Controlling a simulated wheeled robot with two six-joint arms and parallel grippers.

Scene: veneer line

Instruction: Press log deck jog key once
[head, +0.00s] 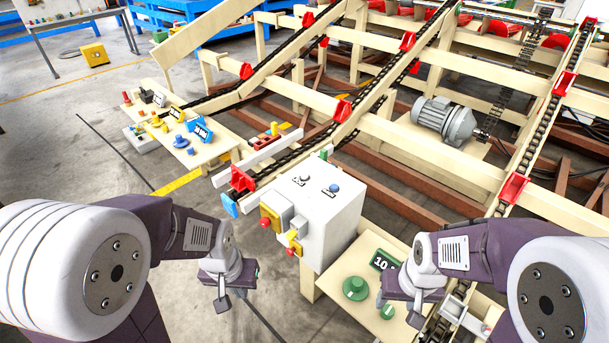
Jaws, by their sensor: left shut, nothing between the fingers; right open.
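A light grey control box (318,214) stands in the middle, with a blue round button (334,188) and a dark-and-white control (301,180) on its top. Labels are too small to read, so I cannot tell which control is the log deck jog key. A red button (265,223) on a yellow plate and a yellow switch with red (293,243) are on its front-left side. My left gripper (224,302) is shut and empty, left of and in front of the box, apart from it. My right gripper (404,312) is open, right of the box, over the small table.
A cream table (345,268) with green round knobs (355,288) and a dark number display (382,261) stands right of the box. Behind it are cream conveyor rails with chains, red carriers (514,188) and a grey motor (445,121). A side table (208,156) with small parts is at left.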

